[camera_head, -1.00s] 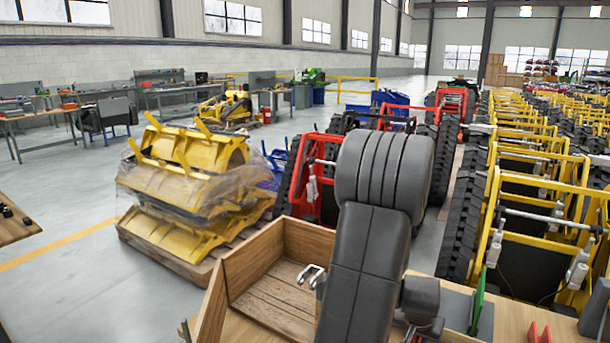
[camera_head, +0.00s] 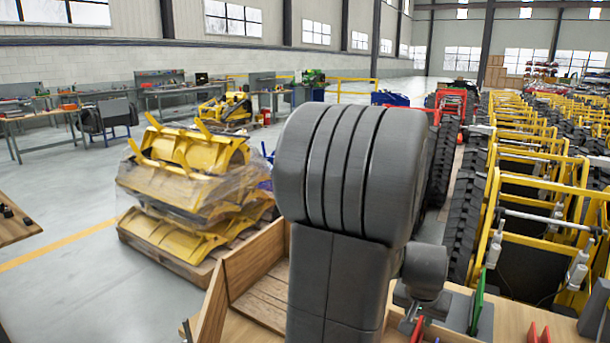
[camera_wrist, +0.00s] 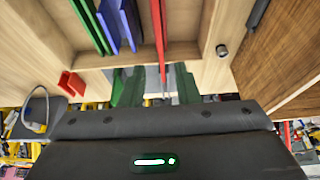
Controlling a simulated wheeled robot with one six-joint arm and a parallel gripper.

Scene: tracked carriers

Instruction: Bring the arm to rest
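My arm stands large in the middle of the head view, a thick dark grey link with a ribbed rounded top; my gripper is not visible there. In the wrist view my gripper (camera_wrist: 157,87) shows beyond its dark body, its two greenish fingers apart. A thin red plate (camera_wrist: 159,35) shows above and between the fingers in the picture; I see no clear grip on it. Green plates (camera_wrist: 91,24) and a blue plate (camera_wrist: 118,22) stand to its left, by pale wood.
A wooden box (camera_head: 240,272) lies partly behind my arm. A wooden bench top (camera_head: 520,312) holds a green plate (camera_head: 477,300) and red parts. A pallet of wrapped yellow parts (camera_head: 195,190) stands left. Yellow-framed tracked carriers (camera_head: 530,215) fill the right. Floor at left is open.

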